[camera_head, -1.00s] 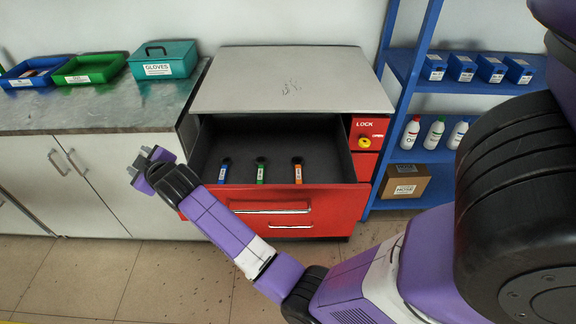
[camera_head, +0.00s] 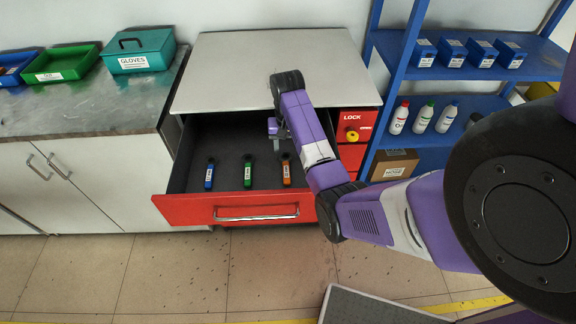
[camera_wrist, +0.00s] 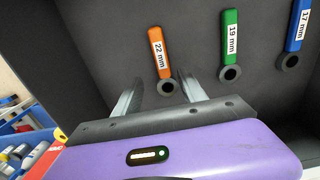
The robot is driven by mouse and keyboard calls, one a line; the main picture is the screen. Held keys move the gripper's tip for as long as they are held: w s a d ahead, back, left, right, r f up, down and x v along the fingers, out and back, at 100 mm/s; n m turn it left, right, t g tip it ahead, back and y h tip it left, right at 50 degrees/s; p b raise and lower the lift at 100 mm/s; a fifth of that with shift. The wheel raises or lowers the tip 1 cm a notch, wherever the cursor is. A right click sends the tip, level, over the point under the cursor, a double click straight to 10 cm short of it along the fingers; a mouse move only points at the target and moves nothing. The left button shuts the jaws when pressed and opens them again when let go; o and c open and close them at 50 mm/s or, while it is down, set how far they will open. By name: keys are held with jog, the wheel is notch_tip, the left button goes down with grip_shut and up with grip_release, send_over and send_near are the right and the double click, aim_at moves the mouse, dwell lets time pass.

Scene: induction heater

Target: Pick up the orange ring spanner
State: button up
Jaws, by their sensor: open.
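The orange ring spanner (camera_head: 286,170), labelled 22 mm, lies at the right in the open red drawer (camera_head: 168,209). In the wrist view the orange spanner (camera_wrist: 158,52) lies beyond the fingertips, its dark ring end towards my gripper. My gripper (camera_head: 276,132) is over the back right part of the drawer, behind the orange spanner in the head view. In the wrist view my gripper (camera_wrist: 160,88) is open, with one finger on each side of the ring end. The fingers hold nothing, and I cannot tell their exact height above the drawer floor.
A green spanner (camera_head: 248,172) and a blue spanner (camera_head: 209,175) lie to the left in the drawer. The cabinet top (camera_head: 240,75) overhangs the drawer's back. A blue shelf (camera_head: 500,66) stands at right, a worktop (camera_head: 90,104) at left.

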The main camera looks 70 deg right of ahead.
aim_at(286, 167)
jog(key=shift+w+a+f+p, duration=0.1)
jog(key=shift+f+p, duration=0.15)
jog(key=shift+f, duration=1.3)
jog(key=shift+w+a+f+p, duration=0.1)
jog(key=shift+f+p, duration=0.15)
jog(key=shift+f, duration=1.3)
grip_shut()
